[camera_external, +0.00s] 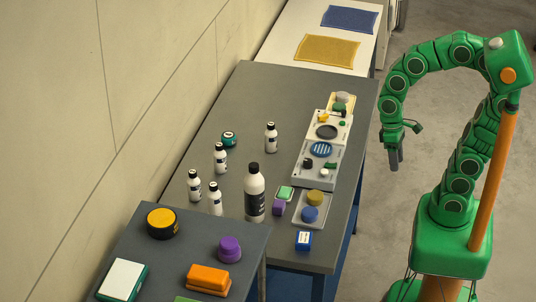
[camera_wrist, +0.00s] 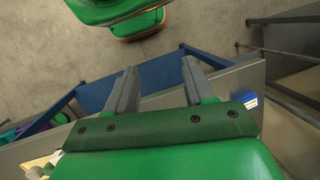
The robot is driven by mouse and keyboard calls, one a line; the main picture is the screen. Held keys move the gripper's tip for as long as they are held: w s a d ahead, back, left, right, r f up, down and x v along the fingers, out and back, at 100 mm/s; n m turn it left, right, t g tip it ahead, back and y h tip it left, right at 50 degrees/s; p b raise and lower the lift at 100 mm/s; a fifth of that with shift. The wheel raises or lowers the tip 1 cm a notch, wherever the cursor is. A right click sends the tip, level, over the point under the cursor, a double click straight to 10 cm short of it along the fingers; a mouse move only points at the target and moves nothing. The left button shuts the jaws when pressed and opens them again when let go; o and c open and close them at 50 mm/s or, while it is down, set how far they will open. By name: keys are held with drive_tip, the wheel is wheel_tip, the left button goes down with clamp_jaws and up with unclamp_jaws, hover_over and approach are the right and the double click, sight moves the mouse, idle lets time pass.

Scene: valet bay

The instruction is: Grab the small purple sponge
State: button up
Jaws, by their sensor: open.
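A small purple block (camera_external: 279,207), which looks like the small purple sponge, lies on the long grey table, just right of a tall white bottle with a black cap. A larger, rounded purple piece (camera_external: 229,249) stands on the nearer grey table. My gripper (camera_external: 394,158) hangs pointing down beyond the right edge of the long table, well away from the purple block. In the wrist view my gripper (camera_wrist: 160,84) has its two grey fingers apart, with nothing held between them. I cannot make out the small purple block in the wrist view.
Close to the block are a green-and-white sponge (camera_external: 285,193), the tall bottle (camera_external: 255,192) and a tray (camera_external: 303,222) with round yellow and blue pads. A blue-and-white box (camera_external: 303,240) is near the front edge. Smaller bottles (camera_external: 220,158) stand to the left.

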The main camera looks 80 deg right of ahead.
drive_tip(key=w+a+m+y, duration=0.3)
drive_tip(key=w+a, duration=0.2)
drive_tip(key=w, duration=0.4)
drive_tip(key=m+y, duration=0.7)
drive_tip(key=m, duration=0.2)
approach(278, 205)
drive_tip(key=s+a+r, duration=0.2)
drive_tip(key=s+r, duration=0.4)
drive_tip(key=s, duration=0.3)
drive_tip(key=w+d+f+m+t, duration=0.1)
drive_tip(key=w+f, duration=0.1)
drive_tip(key=w+d+f+m+y, duration=0.1)
drive_tip(key=w+d+m, duration=0.1)
drive_tip(key=w, duration=0.1)
drive_tip(key=w+d+f+m+t, duration=0.1)
drive_tip(key=w+d+f, duration=0.1)
drive_tip(key=shift+w+f+t, duration=0.2)
drive_tip(key=shift+f+t, duration=0.1)
drive_tip(key=shift+f, duration=0.05)
drive_tip(key=shift+x, duration=5.9)
drive_tip(key=shift+s+r, duration=0.15)
drive_tip(key=c, duration=0.7)
drive_tip(key=shift+r, duration=0.1)
